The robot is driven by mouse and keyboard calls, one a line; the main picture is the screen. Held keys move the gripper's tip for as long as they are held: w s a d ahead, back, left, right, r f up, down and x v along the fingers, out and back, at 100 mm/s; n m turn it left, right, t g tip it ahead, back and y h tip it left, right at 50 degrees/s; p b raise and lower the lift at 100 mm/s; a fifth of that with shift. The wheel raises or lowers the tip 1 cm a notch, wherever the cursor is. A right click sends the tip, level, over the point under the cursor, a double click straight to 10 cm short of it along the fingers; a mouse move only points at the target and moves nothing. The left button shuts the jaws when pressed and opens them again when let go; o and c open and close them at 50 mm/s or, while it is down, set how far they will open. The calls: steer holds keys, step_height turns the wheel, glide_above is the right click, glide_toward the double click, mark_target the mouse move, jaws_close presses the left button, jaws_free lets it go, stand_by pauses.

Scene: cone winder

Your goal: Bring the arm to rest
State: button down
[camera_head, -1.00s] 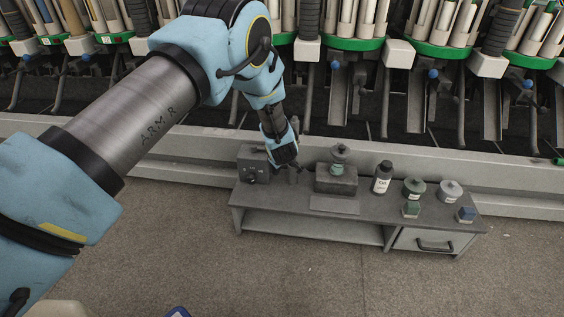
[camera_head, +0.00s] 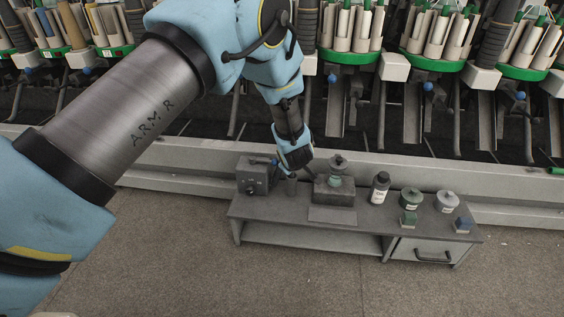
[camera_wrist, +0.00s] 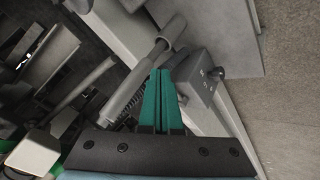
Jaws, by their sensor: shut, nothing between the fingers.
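My arm reaches from the left across the head view. My gripper (camera_head: 310,173) hangs beyond or above the back of the low grey bench, between a grey box and a dark block; the arm's end partly covers its fingers. In the wrist view, my gripper's green fingers (camera_wrist: 160,78) lie together, with nothing seen between them. I cannot tell the exact height of the fingertips above the bench.
The winding machine (camera_head: 400,150) runs behind. Floor in front is clear.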

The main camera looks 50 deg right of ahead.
steer(key=w+a+r+y, duration=0.1)
steer(key=w+a+r, duration=0.4)
steer(key=w+a, duration=0.25)
steer(key=w+a+r+g+y, duration=0.1)
steer(key=w+a+r, duration=0.45)
steer(key=a, duration=0.35)
steer(key=w+a+r, duration=0.5)
steer(key=w+a, duration=0.2)
steer(key=a, duration=0.2)
steer(key=a+r+g+y, duration=0.1)
steer(key=a+r, duration=0.1)
steer(key=a, duration=0.6)
steer(key=a+r+y, duration=0.1)
steer(key=a+r, duration=0.2)
steer(key=a, duration=0.6)
steer(key=s+a+r+g+y, duration=0.15)
steer(key=s+a, duration=0.35)
steer(key=a, duration=0.5)
steer(key=s+a+r+y, duration=0.15)
steer(key=s+a, duration=0.25)
steer(key=a, duration=0.5)
step_height(320, 180, up, 25)
steer(key=h+p, duration=0.1)
steer(key=p, duration=2.4)
steer(key=shift+s+a+r, duration=0.15)
steer(key=shift+s+a, duration=0.1)
